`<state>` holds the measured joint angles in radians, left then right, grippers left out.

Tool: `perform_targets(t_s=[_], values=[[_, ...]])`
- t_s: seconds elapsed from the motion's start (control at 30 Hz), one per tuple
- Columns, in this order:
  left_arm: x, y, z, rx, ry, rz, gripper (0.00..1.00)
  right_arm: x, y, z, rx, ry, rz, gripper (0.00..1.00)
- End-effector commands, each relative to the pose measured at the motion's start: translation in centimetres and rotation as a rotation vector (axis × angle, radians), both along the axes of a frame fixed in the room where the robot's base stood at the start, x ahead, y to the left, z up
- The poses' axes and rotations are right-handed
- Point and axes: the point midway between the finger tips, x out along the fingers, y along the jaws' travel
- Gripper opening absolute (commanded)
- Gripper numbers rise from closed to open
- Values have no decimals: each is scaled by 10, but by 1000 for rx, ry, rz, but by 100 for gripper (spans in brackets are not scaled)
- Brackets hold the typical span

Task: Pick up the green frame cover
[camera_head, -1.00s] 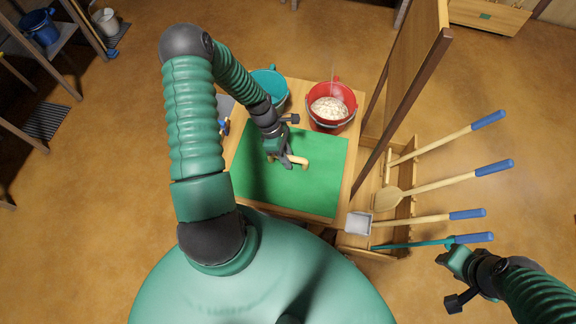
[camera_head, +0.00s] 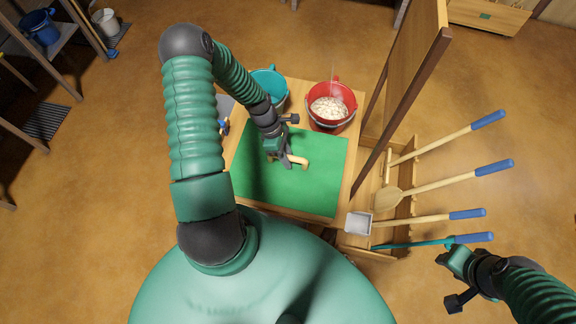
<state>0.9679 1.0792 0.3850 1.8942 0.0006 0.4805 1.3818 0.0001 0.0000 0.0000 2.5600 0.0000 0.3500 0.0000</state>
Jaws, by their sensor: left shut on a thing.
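The green frame cover (camera_head: 315,188) is a flat green sheet on the small wooden table in front of me. My left gripper (camera_head: 286,160) is over its upper middle, pointing down, shut on a tan handle (camera_head: 301,163) that shows at the fingers. The fingers hide part of the handle. I cannot tell whether the cover is clear of the table.
A red bucket (camera_head: 338,122) with pale contents and a teal bucket (camera_head: 272,80) stand at the table's back. A tall wooden board (camera_head: 409,70) rises on the right. A wooden rack (camera_head: 407,215) holds several long tools with blue grips.

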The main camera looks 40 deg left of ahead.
Motion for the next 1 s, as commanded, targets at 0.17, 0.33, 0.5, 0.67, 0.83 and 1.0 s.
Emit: perform_targets(t_s=[0.17,0.33,0.5,0.67,0.83,1.0], values=[[0,-2,0,-3,1,0,0,0,0,0,0,0,0,36],[0,-1,1,-2,0,0,0,0,0,-1,0,0,0,36],[1,0,25,2,-3,0,0,0,0,4,0,0,0,36],[1,0,66,2,-3,-1,0,0,0,13,0,0,0,36],[1,0,97,2,-1,0,0,0,0,18,0,0,0,36],[0,0,106,-1,0,0,0,0,0,18,0,0,0,36]])
